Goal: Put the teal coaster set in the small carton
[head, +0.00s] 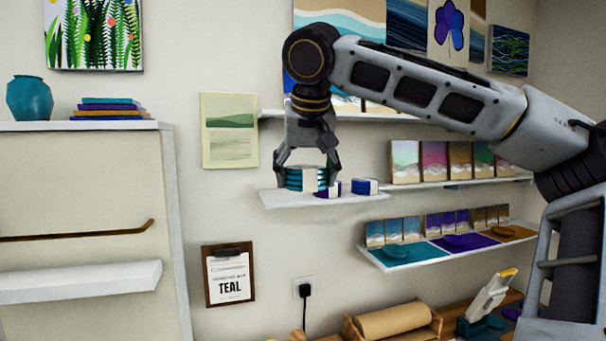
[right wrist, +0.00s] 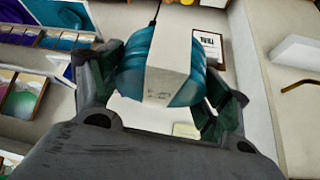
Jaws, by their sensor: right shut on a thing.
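The teal coaster set (head: 303,179) is a round stack with a white paper band, at the left part of a small white wall shelf. My right gripper (head: 307,174) comes down from above and is shut on it, one finger on each side. In the right wrist view the coaster set (right wrist: 172,65) sits between the two fingers (right wrist: 165,95), with its white band facing the camera. In the head view its base is at shelf height; I cannot tell whether it touches the shelf. My left gripper is not in view. I see no small carton.
A purple set (head: 330,189) and a blue set (head: 365,186) stand close on the right on the same shelf (head: 320,200). A lower shelf (head: 450,257) holds coasters and small pictures. A clipboard reading TEAL (head: 229,275) hangs below left. A paper roll (head: 393,320) lies on the bench.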

